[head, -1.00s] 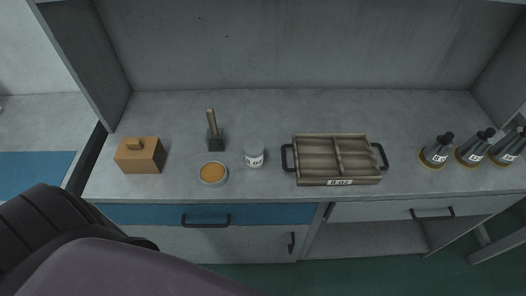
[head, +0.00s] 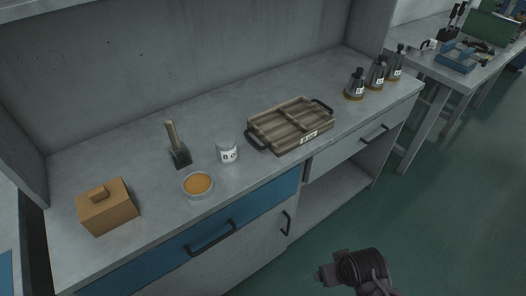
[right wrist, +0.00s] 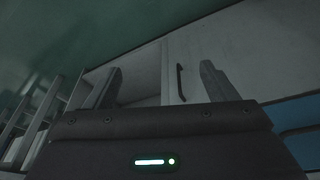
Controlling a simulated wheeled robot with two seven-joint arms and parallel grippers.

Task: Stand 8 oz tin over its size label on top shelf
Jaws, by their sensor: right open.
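The small grey tin (head: 227,150) with a white size label, which seems to read 8 oz, stands upright on the grey worktop, between the dish of orange stuff and the wooden tray. My right gripper (right wrist: 160,75) is open and empty in the right wrist view, its two fingers apart in front of the cabinet. In the head view a dark part of my right arm (head: 360,270) shows low over the floor, well apart from the tin. My left gripper is out of view. The top shelf's size label is not in view.
A blue drawer (head: 250,212) is below. The floor is clear at right.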

